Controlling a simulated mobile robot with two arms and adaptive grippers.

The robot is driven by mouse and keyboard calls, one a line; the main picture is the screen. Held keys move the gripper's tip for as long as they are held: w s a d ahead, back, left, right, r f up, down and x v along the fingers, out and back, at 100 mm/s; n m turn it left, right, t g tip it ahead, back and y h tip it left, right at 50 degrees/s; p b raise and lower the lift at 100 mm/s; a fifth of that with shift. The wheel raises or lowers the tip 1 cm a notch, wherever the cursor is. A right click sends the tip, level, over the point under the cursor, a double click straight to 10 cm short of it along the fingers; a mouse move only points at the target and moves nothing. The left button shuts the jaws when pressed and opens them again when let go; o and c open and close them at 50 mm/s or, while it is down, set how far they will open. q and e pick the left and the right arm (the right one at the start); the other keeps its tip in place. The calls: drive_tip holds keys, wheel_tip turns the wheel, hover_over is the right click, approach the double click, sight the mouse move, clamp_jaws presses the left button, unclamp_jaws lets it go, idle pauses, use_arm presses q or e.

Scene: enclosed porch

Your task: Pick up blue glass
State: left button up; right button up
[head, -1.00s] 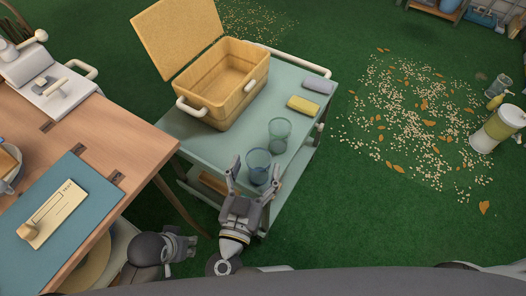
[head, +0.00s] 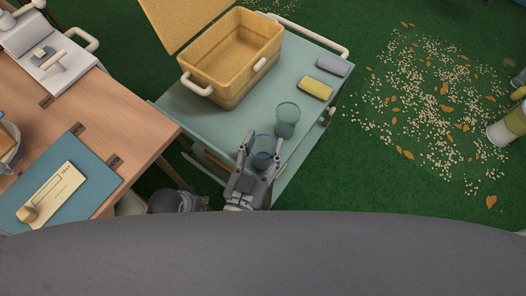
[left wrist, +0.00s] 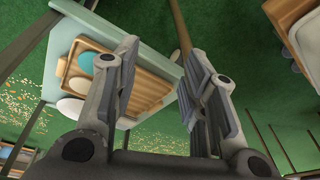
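The blue glass (head: 264,146) stands upright near the front edge of the grey-green cart top (head: 218,131). A greenish glass (head: 287,117) stands just behind it to the right. My right gripper (head: 260,148) is at the blue glass, with one finger on each side; its fingers are spread, and I cannot tell whether they touch the glass. My left gripper (head: 182,201) is low between the wooden table and the cart. In the left wrist view my left gripper (left wrist: 160,62) is open and empty, near the cart's side.
A yellow basket (head: 232,62) with its lid open stands at the back left of the cart. A yellow sponge (head: 315,88) and a grey one (head: 332,65) lie at the right. The wooden table (head: 110,108) is at the left. A wooden tray (left wrist: 150,92) shows in the left wrist view.

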drive_tip(key=c, duration=0.3)
drive_tip(key=shift+r, duration=0.1)
